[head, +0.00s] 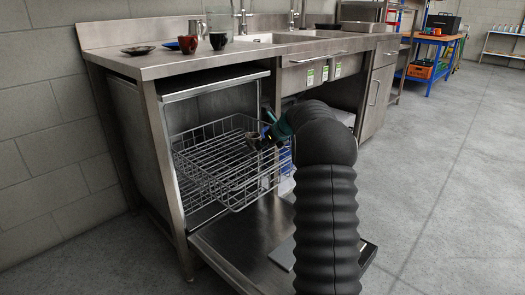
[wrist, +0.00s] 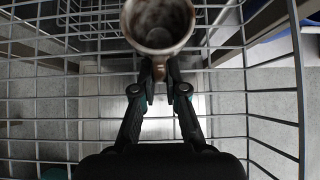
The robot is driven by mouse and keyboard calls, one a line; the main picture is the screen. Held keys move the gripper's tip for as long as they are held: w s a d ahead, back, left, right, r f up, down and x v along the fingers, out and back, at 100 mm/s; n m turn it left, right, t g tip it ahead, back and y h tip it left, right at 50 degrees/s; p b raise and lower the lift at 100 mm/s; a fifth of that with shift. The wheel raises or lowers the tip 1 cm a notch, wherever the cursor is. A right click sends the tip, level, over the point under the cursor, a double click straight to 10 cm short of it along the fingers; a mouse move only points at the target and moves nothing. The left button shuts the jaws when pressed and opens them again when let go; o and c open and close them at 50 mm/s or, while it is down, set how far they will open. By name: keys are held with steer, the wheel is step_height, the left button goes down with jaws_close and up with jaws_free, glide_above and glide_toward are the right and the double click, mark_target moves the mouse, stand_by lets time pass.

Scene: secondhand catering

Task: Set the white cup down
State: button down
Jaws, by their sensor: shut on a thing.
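The white cup (wrist: 158,42) is at the top of the wrist view, its mouth facing the camera. Its rim is pale and its inside is dark with brownish stains. My gripper (wrist: 159,75) is shut on the cup's near side, with the fingertips close together just below its rim. In the head view my gripper (head: 264,138) is at the right side of the wire rack (head: 212,160), mostly behind my arm, and the cup is hard to make out there. The rack's wires (wrist: 60,125) pass below the cup and gripper. I cannot tell whether the cup touches them.
The rack is pulled out of the steel cabinet above a lowered door (head: 235,250). On the counter (head: 165,62) stand a dark saucer (head: 138,50), a reddish-brown cup (head: 188,44) and a dark cup (head: 218,41). The rack looks largely empty. Open floor lies to the right.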

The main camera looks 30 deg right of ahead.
steer(key=shift+f, duration=0.55)
steer(key=shift+f, duration=0.1)
steer(key=c, duration=1.2)
jaws_free()
steer(key=shift+f, duration=0.1)
steer(key=shift+s+r, duration=0.15)
steer(key=shift+r, duration=0.25)
steer(key=p+v, duration=0.1)
steer(key=v, duration=1)
steer(key=shift+s, duration=0.25)
